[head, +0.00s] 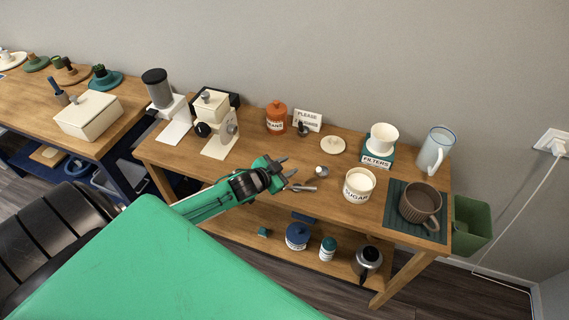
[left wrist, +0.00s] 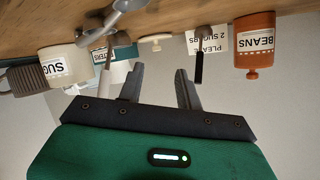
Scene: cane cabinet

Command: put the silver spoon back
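The silver spoon (head: 301,187) lies on the wooden counter (head: 255,122) near its front edge, left of the open white SUGAR pot (head: 359,187). My left gripper (head: 288,165) is open and empty, above the counter just behind and left of the spoon, not touching it. In the left wrist view its two fingers (left wrist: 159,72) are wide apart with nothing between them. Grey metal shapes (left wrist: 105,27) show upper left there; I cannot tell which part is the spoon. The SUGAR pot (left wrist: 62,65) is behind them. My right gripper is not in view.
A small silver-topped item (head: 322,171) stands by the spoon. A pale lid (head: 332,145), a PLEASE 2 SUGARS sign (head: 309,119) and an orange BEANS jar (head: 276,118) are behind. A brown mug (head: 420,203) stands on a dark green mat at right.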

